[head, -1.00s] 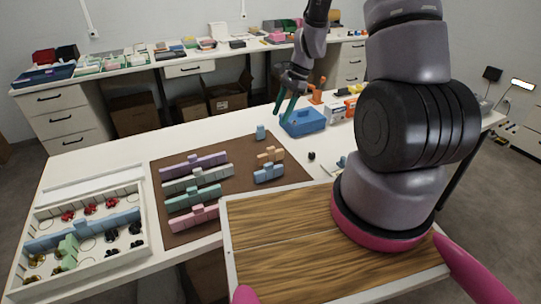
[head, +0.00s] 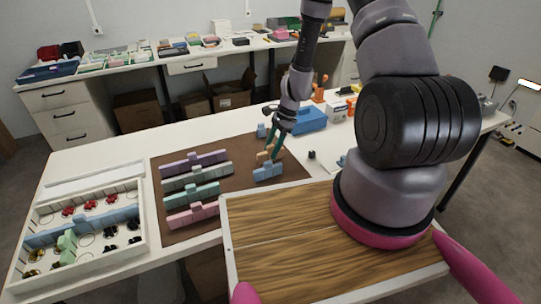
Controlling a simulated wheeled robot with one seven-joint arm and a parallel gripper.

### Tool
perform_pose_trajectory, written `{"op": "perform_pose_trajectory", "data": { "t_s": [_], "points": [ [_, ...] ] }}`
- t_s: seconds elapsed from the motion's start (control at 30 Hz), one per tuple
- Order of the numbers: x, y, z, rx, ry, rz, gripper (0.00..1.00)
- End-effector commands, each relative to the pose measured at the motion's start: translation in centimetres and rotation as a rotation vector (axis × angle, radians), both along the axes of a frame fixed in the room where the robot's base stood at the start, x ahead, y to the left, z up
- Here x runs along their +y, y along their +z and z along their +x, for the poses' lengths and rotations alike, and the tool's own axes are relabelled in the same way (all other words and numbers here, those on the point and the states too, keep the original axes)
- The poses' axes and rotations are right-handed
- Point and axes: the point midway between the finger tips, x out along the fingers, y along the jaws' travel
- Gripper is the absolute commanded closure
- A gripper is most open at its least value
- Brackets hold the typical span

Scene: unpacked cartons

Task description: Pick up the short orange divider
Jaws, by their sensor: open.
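The short orange divider (head: 264,156) lies on the brown mat (head: 240,192), just behind the short blue divider (head: 267,172). My gripper (head: 270,152) points down at the orange divider, with its teal fingers over or beside it. The fingers cover part of the divider's right side. The jaws are open; I cannot tell whether the fingers touch it.
Long purple (head: 194,163), grey-green, teal and pink (head: 192,215) dividers lie left on the mat. A sorting tray (head: 140,240) with a blue divider stands farther left. A blue bin (head: 311,120) stands behind my gripper. A small blue piece (head: 261,131) is nearby.

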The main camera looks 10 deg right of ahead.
Motion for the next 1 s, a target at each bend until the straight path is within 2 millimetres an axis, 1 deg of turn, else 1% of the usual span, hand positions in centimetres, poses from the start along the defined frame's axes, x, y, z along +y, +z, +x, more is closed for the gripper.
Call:
{"op": "perform_pose_trajectory", "data": {
  "t_s": [0.03,0.1,0.37,0.4,0.47,0.5,0.53,0.87,1.0],
  "points": [
    [0.23,-0.65,-0.12,0.003,0.0,0.002,0.45],
    [0.44,-1.25,-0.16,0.002,-0.001,0.001,0.45],
    [0.61,-1.53,-0.12,-0.001,-0.001,0.0,0.45],
    [0.61,-1.53,-0.12,-0.001,-0.001,0.0,0.53],
    [0.61,-1.53,-0.13,-0.001,-0.001,0.0,0.76],
    [0.61,-1.53,-0.13,-0.001,0.0,0.0,0.91],
    [0.6,-1.52,-0.13,-0.001,0.0,0.0,1.0],
    [0.61,-1.44,-0.13,-0.001,0.0,0.0,1.0],
    [0.61,-0.75,-0.1,-0.002,0.001,-0.001,1.0]
  ]
}}
